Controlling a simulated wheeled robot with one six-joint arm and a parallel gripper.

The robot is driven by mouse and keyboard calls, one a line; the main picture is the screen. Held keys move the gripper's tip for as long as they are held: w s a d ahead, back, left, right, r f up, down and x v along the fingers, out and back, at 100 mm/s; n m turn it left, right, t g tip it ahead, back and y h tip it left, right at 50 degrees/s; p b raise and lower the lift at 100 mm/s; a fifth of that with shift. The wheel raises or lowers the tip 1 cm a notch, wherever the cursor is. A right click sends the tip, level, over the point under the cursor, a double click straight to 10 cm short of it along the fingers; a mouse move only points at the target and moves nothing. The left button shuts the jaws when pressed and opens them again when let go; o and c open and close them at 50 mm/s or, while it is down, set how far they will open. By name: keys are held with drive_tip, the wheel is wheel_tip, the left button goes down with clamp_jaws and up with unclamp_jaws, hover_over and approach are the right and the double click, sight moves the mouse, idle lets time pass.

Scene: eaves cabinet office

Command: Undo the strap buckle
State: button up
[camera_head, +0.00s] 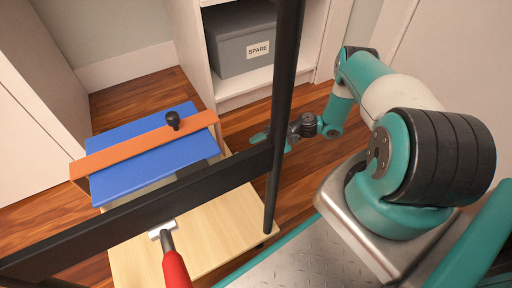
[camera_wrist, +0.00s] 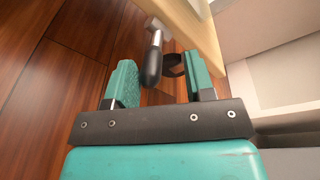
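An orange strap (camera_head: 140,147) lies across a blue lid (camera_head: 135,180) on a box, with a black knob (camera_head: 172,120) standing on it. My gripper (camera_wrist: 160,66) is open, with its two teal fingers apart. In the head view my gripper (camera_head: 262,137) is right of the box, partly hidden by a dark bar. In the wrist view a black-handled metal lever (camera_wrist: 153,62) projects from a pale wooden edge, between and beyond the fingers. A dark curved piece (camera_wrist: 174,66) is beside it. I cannot tell whether either touches a finger. No buckle is clearly recognisable.
A dark frame bar (camera_head: 130,215) and upright post (camera_head: 284,90) cross the head view. A grey SPARE bin (camera_head: 240,45) sits in the shelf behind. Wooden floor (camera_wrist: 45,95) is clear left of my gripper.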

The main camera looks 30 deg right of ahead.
drive_tip(key=b+v, duration=0.8)
drive_tip(key=v, duration=0.2)
drive_tip(key=shift+d, duration=0.3)
drive_tip(key=shift+s+r, duration=0.1)
drive_tip(key=shift+s, duration=0.05)
